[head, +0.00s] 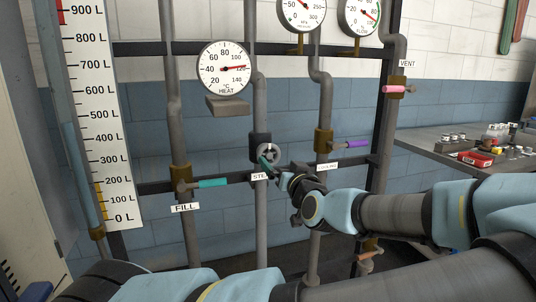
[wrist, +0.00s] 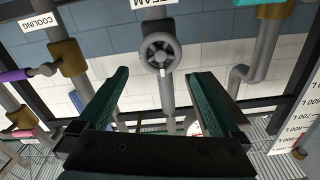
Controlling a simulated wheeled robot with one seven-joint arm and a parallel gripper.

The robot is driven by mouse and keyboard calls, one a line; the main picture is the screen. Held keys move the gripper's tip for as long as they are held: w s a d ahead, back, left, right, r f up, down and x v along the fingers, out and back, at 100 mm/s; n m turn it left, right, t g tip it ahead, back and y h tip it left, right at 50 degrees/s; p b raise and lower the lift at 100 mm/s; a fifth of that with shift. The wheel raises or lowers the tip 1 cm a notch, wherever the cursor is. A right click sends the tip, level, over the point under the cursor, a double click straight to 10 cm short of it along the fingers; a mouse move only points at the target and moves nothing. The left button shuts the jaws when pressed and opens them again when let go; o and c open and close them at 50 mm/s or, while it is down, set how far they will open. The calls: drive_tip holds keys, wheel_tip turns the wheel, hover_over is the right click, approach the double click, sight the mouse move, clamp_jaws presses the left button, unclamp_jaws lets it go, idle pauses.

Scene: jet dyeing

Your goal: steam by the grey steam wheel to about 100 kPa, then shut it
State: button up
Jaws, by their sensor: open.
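The grey steam wheel (head: 270,153) sits on a dark valve body on the middle pipe, above a partly covered label reading "STE". In the wrist view the spoked wheel (wrist: 160,52) faces me, just beyond the fingertips and between them. My gripper (wrist: 158,74) is open, with one green-lined finger on each side of the wheel's line. No contact with the wheel shows. In the head view my gripper (head: 267,166) is just below the wheel and partly overlaps it. The kPa pressure gauge (head: 302,12) is cut off at the top; its exact reading is unclear.
The teal fill lever (head: 212,183) is left of the wheel and the purple cooling lever (head: 351,144) right. A pink vent handle (head: 394,89) is higher right. A cluttered bench (head: 430,140) stands right.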

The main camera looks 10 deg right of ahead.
sight(270, 155)
drive_tip(key=w, duration=0.2)
drive_tip(key=w+p, duration=0.1)
drive_tip(key=w, duration=0.2)
drive_tip(key=w+a, duration=0.1)
drive_tip(key=w, duration=0.2)
drive_tip(key=shift+w+p, duration=0.25)
drive_tip(key=shift+p, duration=0.1)
drive_tip(key=c, duration=1)
